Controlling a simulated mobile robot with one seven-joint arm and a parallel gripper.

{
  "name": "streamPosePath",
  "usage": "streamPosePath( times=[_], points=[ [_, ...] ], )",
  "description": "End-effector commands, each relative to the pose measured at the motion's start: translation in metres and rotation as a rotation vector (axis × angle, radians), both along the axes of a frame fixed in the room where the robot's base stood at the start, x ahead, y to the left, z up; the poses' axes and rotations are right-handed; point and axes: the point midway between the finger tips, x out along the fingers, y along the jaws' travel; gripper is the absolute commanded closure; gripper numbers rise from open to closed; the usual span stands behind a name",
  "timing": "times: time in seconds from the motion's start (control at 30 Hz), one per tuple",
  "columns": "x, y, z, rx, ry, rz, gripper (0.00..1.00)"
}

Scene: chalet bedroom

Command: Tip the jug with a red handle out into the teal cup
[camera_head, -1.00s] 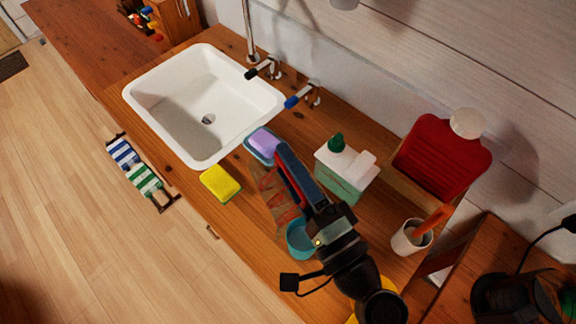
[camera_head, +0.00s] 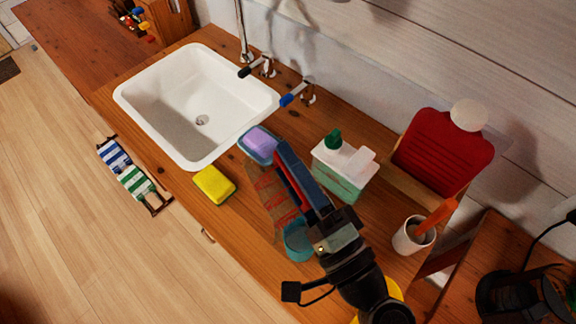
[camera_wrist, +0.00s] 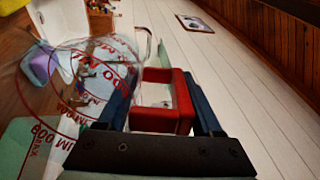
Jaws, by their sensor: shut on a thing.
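My gripper (camera_head: 290,175) is shut on the red handle of the clear jug (camera_head: 268,195), which has red markings. In the wrist view the red handle (camera_wrist: 183,100) sits between my two fingers, and the clear jug body (camera_wrist: 85,75) lies to the left, tilted. The teal cup (camera_head: 298,240) stands on the wooden counter, just below the jug in the head view and partly hidden by my gripper. The jug's lower end overlaps the cup in the picture; whether they touch, and whether anything is in the jug, I cannot tell.
A purple sponge on a blue dish (camera_head: 258,142), a yellow sponge (camera_head: 214,184) and a green-topped dispenser (camera_head: 340,168) stand close by. A white sink (camera_head: 190,100) is beyond. A white pot with an orange utensil (camera_head: 412,236) and a red board (camera_head: 440,155) are at right.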

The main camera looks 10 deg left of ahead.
Motion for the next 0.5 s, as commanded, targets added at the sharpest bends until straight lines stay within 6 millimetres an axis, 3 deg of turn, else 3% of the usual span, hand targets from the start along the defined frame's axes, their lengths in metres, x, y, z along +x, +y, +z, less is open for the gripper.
streamPosePath(
  times=[0.5],
  points=[
    [-0.0048, -0.0042, 0.0009, 0.028, -0.034, -0.001, 1.00]
  ],
)
